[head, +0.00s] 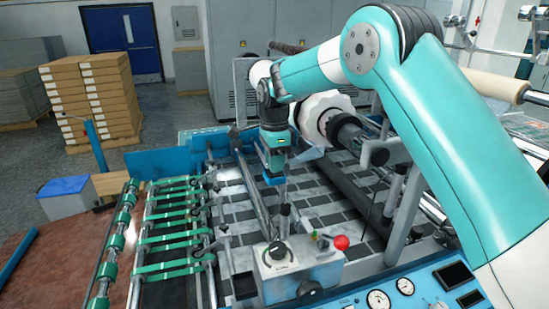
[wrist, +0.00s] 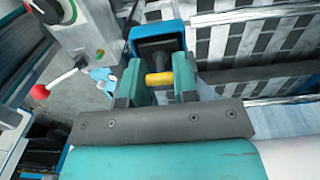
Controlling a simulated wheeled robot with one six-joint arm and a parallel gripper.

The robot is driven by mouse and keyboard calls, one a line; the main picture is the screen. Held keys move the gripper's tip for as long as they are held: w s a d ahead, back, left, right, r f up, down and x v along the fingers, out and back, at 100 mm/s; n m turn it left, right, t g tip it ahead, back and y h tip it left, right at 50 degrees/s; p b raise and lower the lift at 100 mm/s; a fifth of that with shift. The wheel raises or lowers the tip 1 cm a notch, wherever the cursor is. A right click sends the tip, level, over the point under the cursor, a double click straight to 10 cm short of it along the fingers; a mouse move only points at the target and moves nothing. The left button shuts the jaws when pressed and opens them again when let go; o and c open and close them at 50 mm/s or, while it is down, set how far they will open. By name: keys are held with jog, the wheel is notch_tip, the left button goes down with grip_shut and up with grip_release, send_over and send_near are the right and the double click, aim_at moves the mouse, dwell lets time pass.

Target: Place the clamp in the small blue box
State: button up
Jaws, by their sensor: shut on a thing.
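My gripper (head: 274,140) hangs over the machine bed in the head view, pointing down. In the wrist view my gripper (wrist: 159,82) has its two green fingers shut on the clamp (wrist: 158,27). The clamp has a blue frame, a dark middle and a yellow piece (wrist: 158,78) between the fingers. In the head view the clamp (head: 277,168) shows as a small blue shape below the gripper, above the bed. A small blue-topped box (head: 65,187) stands at the far left, well away from the gripper; I cannot see inside it.
A grey control box (head: 290,268) with a red knob (head: 341,242) stands in front of the gripper. Green-banded rollers (head: 175,228) lie to the left, a large white roll (head: 322,112) behind. Stacked cartons (head: 95,100) stand at the back left.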

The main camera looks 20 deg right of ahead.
jog(key=shift+f, duration=0.25)
jog(key=shift+f, duration=0.2)
jog(key=o, duration=0.9)
jog(key=shift+r, duration=0.1)
jog(key=shift+o, duration=0.2)
notch_tip(320, 180, up, 12)
jog(key=b, duration=0.3)
jog(key=shift+r, duration=0.2)
